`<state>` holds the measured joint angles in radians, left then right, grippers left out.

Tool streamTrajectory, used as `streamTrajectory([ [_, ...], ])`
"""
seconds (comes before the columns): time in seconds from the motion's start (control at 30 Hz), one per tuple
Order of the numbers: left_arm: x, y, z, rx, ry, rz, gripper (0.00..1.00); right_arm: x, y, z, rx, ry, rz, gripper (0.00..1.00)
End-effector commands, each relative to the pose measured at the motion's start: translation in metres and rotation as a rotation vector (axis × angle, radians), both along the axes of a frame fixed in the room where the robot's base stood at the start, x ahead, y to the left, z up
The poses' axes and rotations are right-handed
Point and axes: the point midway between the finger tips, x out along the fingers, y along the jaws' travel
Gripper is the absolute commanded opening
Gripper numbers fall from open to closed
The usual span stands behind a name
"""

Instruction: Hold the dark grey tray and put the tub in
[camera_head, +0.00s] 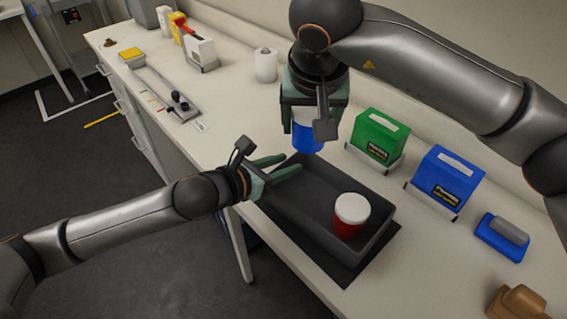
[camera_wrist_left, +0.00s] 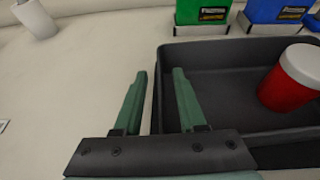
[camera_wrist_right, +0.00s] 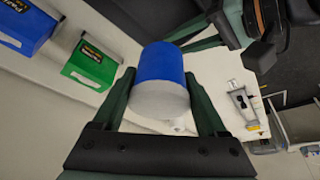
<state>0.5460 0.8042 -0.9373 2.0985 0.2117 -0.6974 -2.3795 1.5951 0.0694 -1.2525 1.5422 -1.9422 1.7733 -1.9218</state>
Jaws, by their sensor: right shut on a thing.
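The dark grey tray (camera_head: 318,192) lies on the bench, with a white-lidded red tub (camera_head: 350,226) standing in its right part. My right gripper (camera_head: 305,128) is shut on a blue tub (camera_head: 307,140) and holds it above the tray's far left end. In the right wrist view, the blue tub (camera_wrist_right: 163,62) sits between the fingers, its white lid towards the palm. My left gripper (camera_head: 291,165) is open at the tray's left end. In the left wrist view, its fingers (camera_wrist_left: 159,72) stand apart on either side of the tray's wall.
Behind the tray stand a green box (camera_head: 379,138) and a blue box (camera_head: 445,181) in holders. A blue brush-like item (camera_head: 502,237) lies at the right. A white roll (camera_head: 265,65) stands farther back.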

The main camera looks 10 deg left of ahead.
Motion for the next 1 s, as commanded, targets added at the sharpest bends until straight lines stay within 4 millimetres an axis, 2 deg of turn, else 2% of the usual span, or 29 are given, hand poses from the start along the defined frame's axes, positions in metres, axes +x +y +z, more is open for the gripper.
streamTrajectory([
  [0.27,0.0007,-0.0004,-0.0004,0.0,0.0,0.0,0.39,0.0001,0.0001,0.0004,0.0,-0.001,0.0,0.14],
  [0.6,0.0005,-0.0002,-0.0003,0.0,0.0,0.0,0.01,0.0001,0.0001,0.0004,0.0,-0.001,0.0,0.14],
  [1.0,0.0004,-0.0002,-0.0005,0.0,0.0,0.0,0.0,0.0001,0.0001,0.0004,0.0,-0.001,0.0,0.14],
])
